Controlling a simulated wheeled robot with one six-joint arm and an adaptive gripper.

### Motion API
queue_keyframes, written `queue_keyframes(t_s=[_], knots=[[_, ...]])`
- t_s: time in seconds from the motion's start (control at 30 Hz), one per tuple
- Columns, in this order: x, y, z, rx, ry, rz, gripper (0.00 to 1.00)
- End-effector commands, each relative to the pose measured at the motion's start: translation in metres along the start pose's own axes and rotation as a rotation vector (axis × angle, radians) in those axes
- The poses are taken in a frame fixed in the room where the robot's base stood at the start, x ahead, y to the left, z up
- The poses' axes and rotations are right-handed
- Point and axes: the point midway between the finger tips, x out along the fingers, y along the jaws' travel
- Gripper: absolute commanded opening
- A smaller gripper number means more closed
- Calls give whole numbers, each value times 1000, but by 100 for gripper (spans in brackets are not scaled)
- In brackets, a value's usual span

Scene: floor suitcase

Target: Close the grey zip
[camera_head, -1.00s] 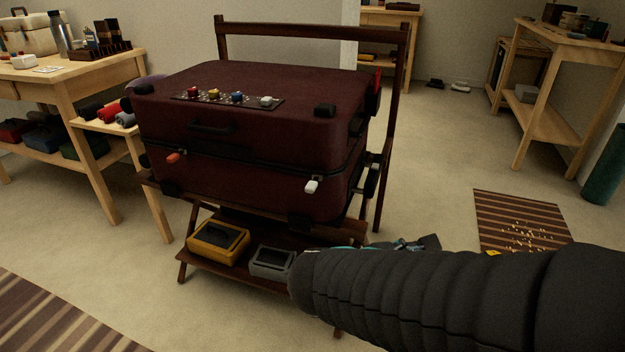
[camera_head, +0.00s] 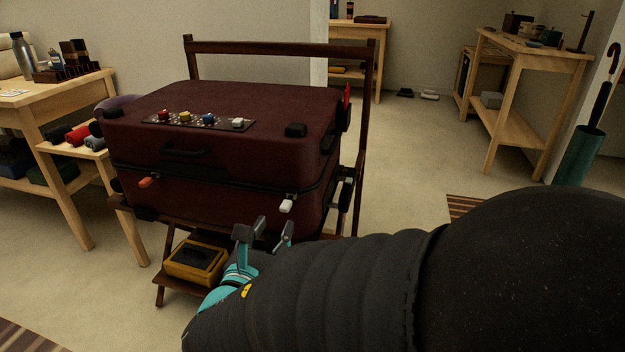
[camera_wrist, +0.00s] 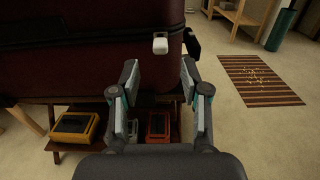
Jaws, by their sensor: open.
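The dark red suitcase (camera_head: 210,185) lies flat on a dark wooden rack, with a dark zip line running around its side. A pale grey-white zip pull (camera_head: 286,206) hangs near the suitcase's front right corner; it also shows in the wrist view (camera_wrist: 160,44). An orange-red pull (camera_head: 148,182) is on the same line at the front left. My gripper (camera_head: 264,234) is open and empty, just below and in front of the pale pull. In the wrist view, the fingers (camera_wrist: 160,80) stand apart, with the pull above the gap and not touched.
A yellow box (camera_head: 196,262) sits on the rack's lower shelf; a red box (camera_wrist: 157,127) shows there in the wrist view. Side tables (camera_head: 530,60) stand left and right. Open floor lies right of the rack, with a striped mat (camera_wrist: 258,80).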

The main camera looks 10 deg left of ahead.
Motion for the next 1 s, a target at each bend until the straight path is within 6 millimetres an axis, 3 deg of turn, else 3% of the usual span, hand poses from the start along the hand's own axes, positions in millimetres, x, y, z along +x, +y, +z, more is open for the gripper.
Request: queue_keyframes(t_s=[0.2, 0.4, 0.6, 0.87, 0.9, 1.0], knots=[[41, -1, 0, 1, 0, -5, 46], [68, -1, 0, 1, 1, -2, 46], [80, 0, 0, 1, 1, -1, 46], [82, 0, 0, 1, 1, 0, 46], [82, 0, 0, 1, 1, 0, 43], [82, 0, 0, 1, 1, 0, 18]])
